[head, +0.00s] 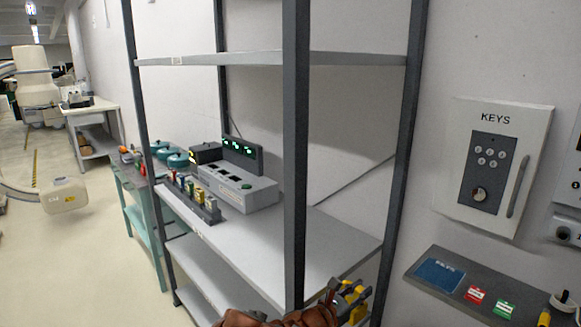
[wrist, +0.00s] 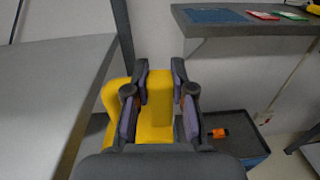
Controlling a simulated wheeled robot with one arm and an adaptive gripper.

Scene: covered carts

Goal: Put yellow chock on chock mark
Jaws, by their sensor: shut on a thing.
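The yellow chock (wrist: 154,120) is between the fingers of my gripper (wrist: 160,82) in the wrist view. The fingers are shut on it, one on each side, and it is held clear of the shelf. In the head view my gripper (head: 350,296) is at the bottom edge, right of the rack's front post, with some yellow showing at it. My own arm hides part of it there. I cannot make out a chock mark in either view.
A grey shelf rack (head: 345,234) stands close on the left, with a device (head: 240,188) on its middle board. A wall ledge (head: 448,283) with cards is at right, below a key box (head: 497,165). A dark bin (wrist: 236,130) sits lower, under the ledge.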

